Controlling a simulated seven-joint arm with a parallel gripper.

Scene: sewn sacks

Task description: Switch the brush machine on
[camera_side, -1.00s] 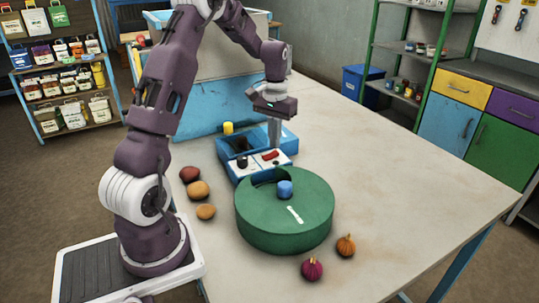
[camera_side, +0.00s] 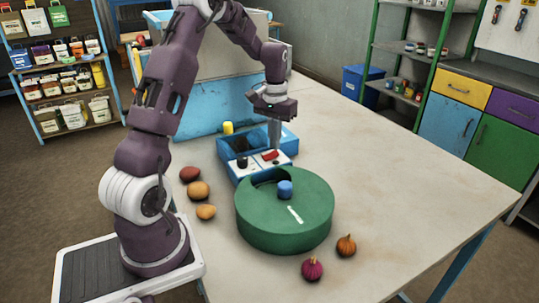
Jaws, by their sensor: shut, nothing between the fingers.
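The machine has a green round drum (camera_side: 285,232) with a blue knob (camera_side: 285,189) on top and an opening at its back left. Behind it is a white panel (camera_side: 256,167) with a black knob (camera_side: 242,162) and a red rocker switch (camera_side: 270,156). The panel joins a blue tray (camera_side: 234,146) behind it. My gripper (camera_side: 274,146) points straight down, shut and empty, with its fingertips at the back right end of the red switch. I cannot tell for certain whether they touch it.
Several onion- and potato-like vegetables lie left of the drum (camera_side: 198,191). A magenta one (camera_side: 312,268) and an orange one (camera_side: 346,245) lie in front right. A large blue-and-grey bin (camera_side: 205,100) stands at the back. The table's right side (camera_side: 420,180) is clear.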

